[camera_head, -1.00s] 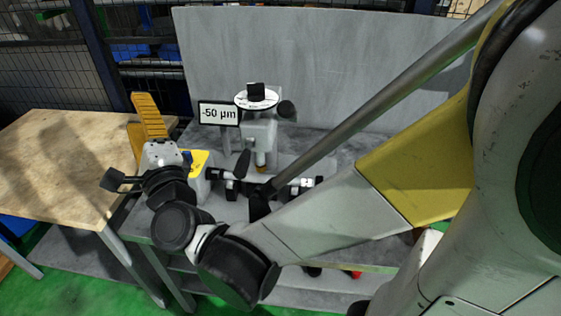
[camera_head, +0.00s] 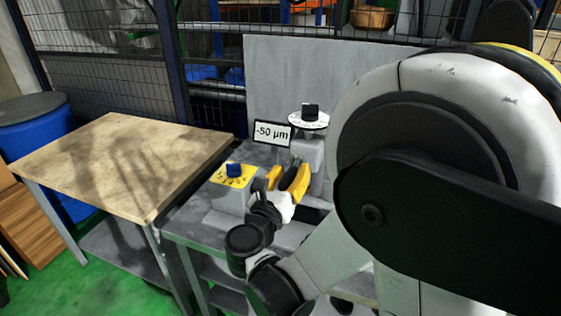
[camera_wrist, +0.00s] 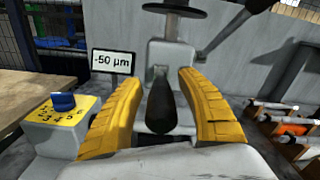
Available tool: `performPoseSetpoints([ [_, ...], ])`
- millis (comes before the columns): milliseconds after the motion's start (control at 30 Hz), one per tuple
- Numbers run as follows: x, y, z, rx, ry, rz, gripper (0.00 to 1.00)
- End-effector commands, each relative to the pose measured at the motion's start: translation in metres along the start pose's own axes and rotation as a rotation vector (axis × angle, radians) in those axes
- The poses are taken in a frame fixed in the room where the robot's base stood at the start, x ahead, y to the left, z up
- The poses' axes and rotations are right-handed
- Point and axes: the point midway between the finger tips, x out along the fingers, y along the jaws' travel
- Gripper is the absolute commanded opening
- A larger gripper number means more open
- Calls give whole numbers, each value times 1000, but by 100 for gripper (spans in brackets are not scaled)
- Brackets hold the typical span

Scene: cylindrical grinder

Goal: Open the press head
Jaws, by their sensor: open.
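The machine's grey upright head (camera_wrist: 168,62) stands ahead of my gripper, with a dark round disc (camera_wrist: 174,9) on top and a black-knobbed lever (camera_wrist: 225,30) at its right. In the head view the white disc with a black knob (camera_head: 309,117) tops the same unit. My gripper (camera_wrist: 160,82) is open. Its two yellow fingers lie on either side of a black handle (camera_wrist: 160,105) that points toward the wrist camera. I see a gap on both sides of the handle; contact is not visible. In the head view my gripper (camera_head: 282,178) is partly hidden by my arm.
A "-50 µm" display (camera_head: 272,134) stands left of the head. A control box with a yellow face and blue knob (camera_wrist: 63,102) is close to the left finger. Rollers in a rack (camera_wrist: 285,128) are at the right. A wooden table (camera_head: 115,165) adjoins at left.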

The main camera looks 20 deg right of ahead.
Motion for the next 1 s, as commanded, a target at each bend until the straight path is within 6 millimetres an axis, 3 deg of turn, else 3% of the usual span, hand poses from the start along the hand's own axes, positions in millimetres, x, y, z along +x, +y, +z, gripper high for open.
performPoseSetpoints([
  [133, 13, 0, 0, -1, 0, -1, 45],
  [433, 16, 0, 1, -1, -1, 1, 45],
  [467, 16, 0, 1, -1, -1, 1, 41],
  [600, 16, 0, 0, -1, -1, 1, 0],
  [1000, 19, -1, 0, -1, -1, 5, 0],
])
